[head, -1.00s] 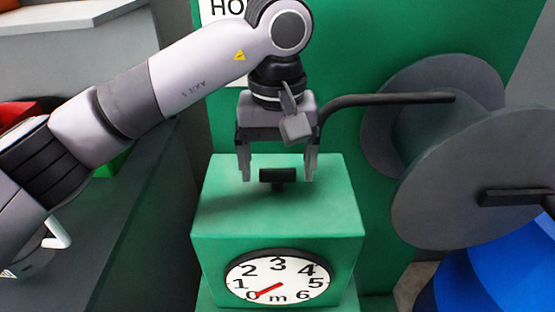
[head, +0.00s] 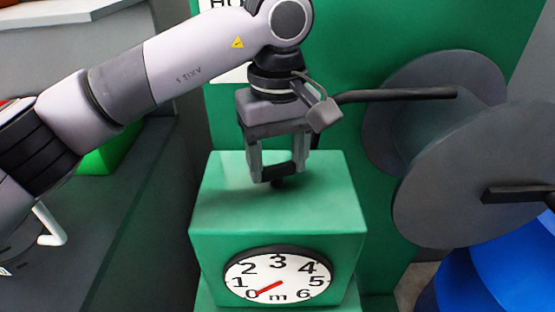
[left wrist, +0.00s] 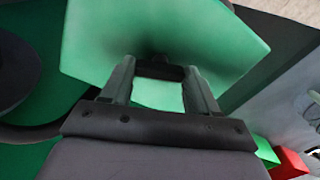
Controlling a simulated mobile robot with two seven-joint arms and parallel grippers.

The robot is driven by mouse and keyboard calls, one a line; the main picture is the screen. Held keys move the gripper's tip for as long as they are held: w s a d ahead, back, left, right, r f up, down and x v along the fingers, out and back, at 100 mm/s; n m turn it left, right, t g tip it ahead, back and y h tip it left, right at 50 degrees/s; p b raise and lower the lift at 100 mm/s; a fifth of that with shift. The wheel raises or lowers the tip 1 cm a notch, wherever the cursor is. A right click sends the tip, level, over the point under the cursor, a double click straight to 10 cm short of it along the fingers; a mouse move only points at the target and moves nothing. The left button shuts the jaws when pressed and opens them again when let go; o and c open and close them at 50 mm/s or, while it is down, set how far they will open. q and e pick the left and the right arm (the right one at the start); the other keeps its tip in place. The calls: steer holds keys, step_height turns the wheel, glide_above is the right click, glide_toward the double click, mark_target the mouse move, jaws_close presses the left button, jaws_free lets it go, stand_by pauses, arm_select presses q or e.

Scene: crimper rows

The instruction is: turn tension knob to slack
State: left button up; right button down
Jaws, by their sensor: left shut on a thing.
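The tension knob (head: 277,171) is a small black bar-shaped handle on top of the green box (head: 230,200). It sits slightly turned in the head view. My left gripper (head: 279,172) comes down from above with its two fingers shut on the knob's ends. In the left wrist view, the knob (left wrist: 160,71) spans between the fingertips of my left gripper (left wrist: 160,77). The fingers partly hide the knob's ends. No slack marking is readable. My right gripper is not in view.
A large grey reel (head: 450,190) stands at the right, with a black rod (head: 400,94) reaching behind my wrist. A blue object (head: 510,265) is below the reel. A grey counter (head: 90,240) lies left.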

arm_select(q)
steer(key=n+b, duration=0.1)
steer(key=n, duration=0.3)
steer(key=shift+n, duration=0.3)
steer(key=n, duration=0.3)
steer(key=shift+n+b, duration=0.35)
steer(key=shift+n, duration=0.05)
steer(key=n, duration=0.4)
steer(key=shift+b, duration=0.4)
steer(key=n, duration=0.4)
steer(key=shift+b, duration=0.35)
steer(key=n+b, duration=0.1)
steer(key=n, duration=0.3)
steer(key=shift+n, duration=0.3)
steer(key=n+b, duration=0.1)
steer(key=n, duration=0.3)
steer(key=shift+n, duration=0.3)
steer(key=n, duration=0.3)
steer(key=shift+b, duration=0.4)
steer(key=shift+r+n+b, duration=0.1)
steer(key=shift+n+b, duration=0.25)
steer(key=shift+n, duration=1.35)
